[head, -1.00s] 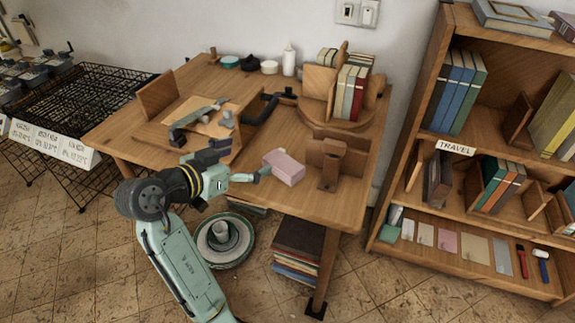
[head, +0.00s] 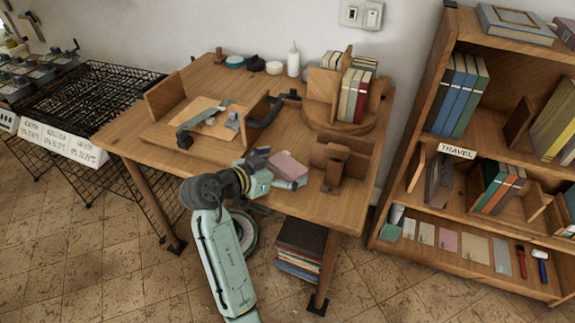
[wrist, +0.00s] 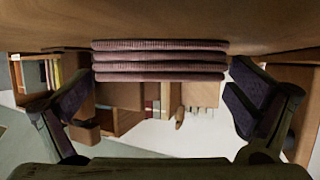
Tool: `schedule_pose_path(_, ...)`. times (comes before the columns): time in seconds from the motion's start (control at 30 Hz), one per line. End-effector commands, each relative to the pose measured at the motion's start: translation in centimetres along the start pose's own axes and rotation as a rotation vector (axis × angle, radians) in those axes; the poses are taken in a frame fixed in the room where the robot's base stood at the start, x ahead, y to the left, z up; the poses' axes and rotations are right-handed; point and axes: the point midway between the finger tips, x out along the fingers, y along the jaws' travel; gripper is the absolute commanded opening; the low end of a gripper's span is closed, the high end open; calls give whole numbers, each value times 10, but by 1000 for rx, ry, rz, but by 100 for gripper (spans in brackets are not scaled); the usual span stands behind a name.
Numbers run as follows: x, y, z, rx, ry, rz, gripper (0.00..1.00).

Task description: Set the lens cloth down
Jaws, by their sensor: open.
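The lens cloth (head: 288,166) is a folded pink block lying on the front of the wooden table (head: 225,163). In the wrist view the cloth (wrist: 160,62) shows as stacked mauve folds against the tabletop, which fills the top of that picture.
A brown wooden stand (head: 333,167) is close to the right of the cloth. A round book holder (head: 336,120) stands behind. A wooden tray with tools (head: 213,118) is at left. A bookshelf (head: 412,150) stands right. The table's front right corner is clear.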

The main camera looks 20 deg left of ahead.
Motion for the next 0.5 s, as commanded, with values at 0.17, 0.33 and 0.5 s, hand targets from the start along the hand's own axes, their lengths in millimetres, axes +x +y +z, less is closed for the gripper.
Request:
schedule_pose_path(0.17, 2, 0, 0, 0, 0, -1, 100)
schedule_pose_path(0.33, 2, 0, 0, 0, 0, -1, 93)
schedule_pose_path(0.5, 1, 0, 0, 0, 0, -1, 81)
